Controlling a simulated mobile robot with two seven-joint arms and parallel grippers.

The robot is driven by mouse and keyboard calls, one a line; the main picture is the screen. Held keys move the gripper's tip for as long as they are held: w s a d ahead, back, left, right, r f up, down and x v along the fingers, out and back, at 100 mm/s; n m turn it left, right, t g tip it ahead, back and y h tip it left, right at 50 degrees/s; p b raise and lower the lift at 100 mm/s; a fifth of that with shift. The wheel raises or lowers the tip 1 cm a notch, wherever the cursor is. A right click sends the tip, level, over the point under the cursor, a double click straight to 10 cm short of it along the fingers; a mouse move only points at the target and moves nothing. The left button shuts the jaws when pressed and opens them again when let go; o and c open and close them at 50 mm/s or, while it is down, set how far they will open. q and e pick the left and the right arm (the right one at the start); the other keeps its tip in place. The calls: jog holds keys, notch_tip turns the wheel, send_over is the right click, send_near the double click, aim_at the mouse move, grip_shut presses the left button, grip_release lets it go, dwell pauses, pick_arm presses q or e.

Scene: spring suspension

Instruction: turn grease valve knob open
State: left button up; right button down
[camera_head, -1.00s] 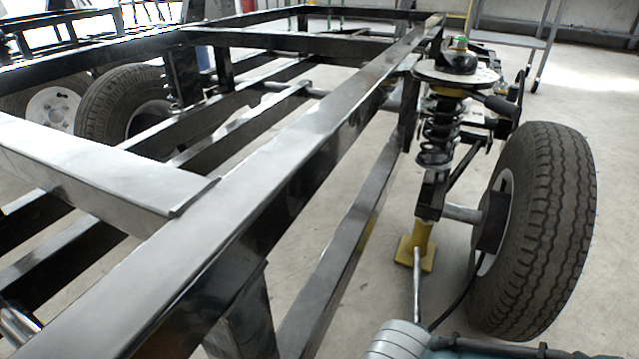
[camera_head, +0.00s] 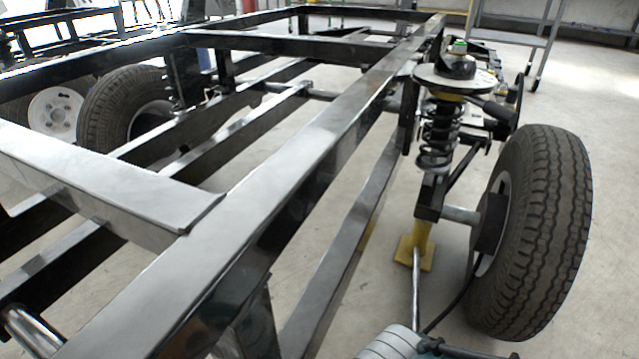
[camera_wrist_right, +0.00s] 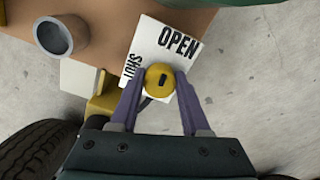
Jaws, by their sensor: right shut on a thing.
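In the right wrist view, the yellow round knob (camera_wrist_right: 154,72) sits in front of a white label plate (camera_wrist_right: 148,38). The plate reads OPEN at its upper right and SHUT, turned sideways, at its lower left. A short dark mark shows on the knob's face; which word it points to I cannot tell. My right gripper (camera_wrist_right: 160,80) is shut on the knob, with one purple-grey finger on each side. The knob is not identifiable in the head view. My left gripper is not in view.
A grey round cup or pipe end (camera_wrist_right: 53,37) stands left of the label on a brown surface (camera_wrist_right: 104,29). In the head view, the black frame (camera_head: 330,140) fills the left and middle. A coil spring (camera_head: 437,135) and tyre (camera_head: 535,235) stand at the right.

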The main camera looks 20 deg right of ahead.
jog(key=shift+m, duration=0.6)
jog(key=shift+c, duration=1.9)
grip_release()
notch_tip(320, 180, up, 10)
jog(key=p, duration=0.9)
jog(key=shift+f, duration=0.25)
jog(key=shift+r+p, duration=0.25)
jog(key=shift+p, duration=0.1)
